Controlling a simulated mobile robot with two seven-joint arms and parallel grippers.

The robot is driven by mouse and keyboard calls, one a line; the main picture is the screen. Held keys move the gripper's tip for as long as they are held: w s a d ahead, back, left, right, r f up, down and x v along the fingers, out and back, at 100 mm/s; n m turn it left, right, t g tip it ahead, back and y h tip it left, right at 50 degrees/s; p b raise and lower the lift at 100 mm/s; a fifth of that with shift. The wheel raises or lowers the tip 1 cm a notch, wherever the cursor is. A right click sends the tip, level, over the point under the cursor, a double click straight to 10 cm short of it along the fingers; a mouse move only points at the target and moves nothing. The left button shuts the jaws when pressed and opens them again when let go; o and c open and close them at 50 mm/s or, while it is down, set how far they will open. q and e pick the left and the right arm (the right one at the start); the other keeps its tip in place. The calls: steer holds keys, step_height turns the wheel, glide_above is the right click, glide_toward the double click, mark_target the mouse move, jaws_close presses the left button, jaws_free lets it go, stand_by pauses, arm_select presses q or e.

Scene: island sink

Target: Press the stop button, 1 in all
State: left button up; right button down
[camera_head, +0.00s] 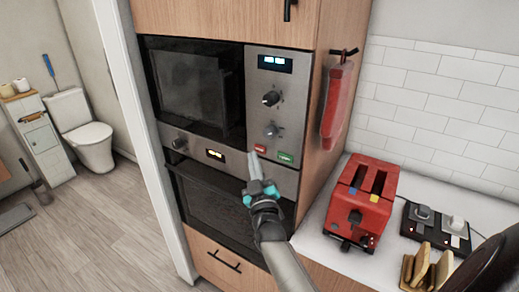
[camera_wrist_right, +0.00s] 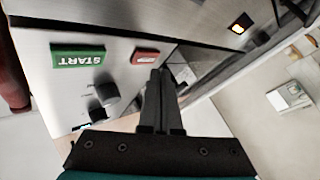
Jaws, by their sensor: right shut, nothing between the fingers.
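The stop button is the small red button (camera_head: 260,148) low on the microwave's control panel, left of the green start button (camera_head: 285,157). In the right wrist view the red button (camera_wrist_right: 145,56) lies just beyond and left of my fingertips, and the green button (camera_wrist_right: 78,57) reads START. My right gripper (camera_head: 253,157) is shut and empty, its tips close to the red button. I cannot tell whether they touch it. The right gripper also shows in the wrist view (camera_wrist_right: 160,74). My left gripper is not in view.
The microwave (camera_head: 195,80) sits above an oven (camera_head: 225,200) in a wooden cabinet. Two knobs are on the panel above the buttons. A red toaster (camera_head: 358,205) and bread slices (camera_head: 428,268) stand on the counter at right.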

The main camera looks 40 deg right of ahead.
steer(key=a, duration=0.1)
steer(key=s+a+p, duration=0.1)
steer(key=a, duration=0.1)
steer(key=a+p, duration=0.1)
steer(key=shift+s+a, duration=0.2)
steer(key=shift+s, duration=0.2)
stand_by(0.5)
steer(key=s+a+f+n+g+y+b, duration=0.1)
steer(key=s+a+f+g+y+b, duration=0.25)
steer(key=f, duration=1.05)
steer(key=s+a+f+n+g+y+b, duration=0.15)
steer(key=s+a+f+b, duration=0.3)
steer(key=f, duration=0.95)
steer(key=s+a+f+g+y+b, duration=0.3)
steer(key=s+f, duration=0.1)
steer(key=f, duration=1)
steer(key=s+a+f+g+y+b, duration=0.15)
steer(key=s+f+g+b, duration=0.45)
steer(key=s+f, duration=1.2)
steer(key=s+f+g+b, duration=0.2)
steer(key=s+f, duration=0.2)
steer(key=s, duration=0.4)
steer(key=s+d+f+g+b, duration=0.1)
steer(key=s+f, duration=0.3)
steer(key=s, duration=0.5)
steer(key=shift+f+m+g+h+b, duration=0.35)
steer(key=shift+g+b, duration=0.1)
steer(key=shift+g, duration=0.35)
